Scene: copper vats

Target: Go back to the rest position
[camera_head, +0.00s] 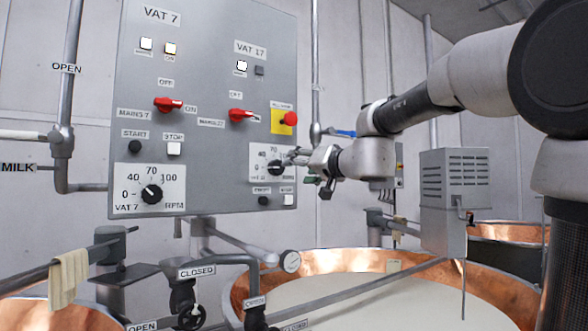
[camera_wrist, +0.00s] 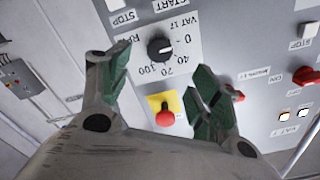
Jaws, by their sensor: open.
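My gripper (camera_head: 303,166) is at the right edge of the grey control panel (camera_head: 215,60), in front of the VAT 17 dial. In the wrist view my gripper (camera_wrist: 161,76) has its green-padded fingers spread, with nothing between the pads. The black dial knob (camera_wrist: 160,48) shows beyond the gap between the fingertips, and the panel appears upside down. In the head view the knob (camera_head: 276,167) is just left of the fingertips. I see no contact, but the exact distance is unclear. My arm reaches in from the right.
A red stop button (camera_head: 290,118) on yellow sits above the dial. Red switches (camera_head: 168,104) and the VAT 7 dial (camera_head: 152,193) are further left. A copper vat (camera_head: 510,290) of milk lies below; a grey box (camera_head: 455,200) hangs right of the gripper.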

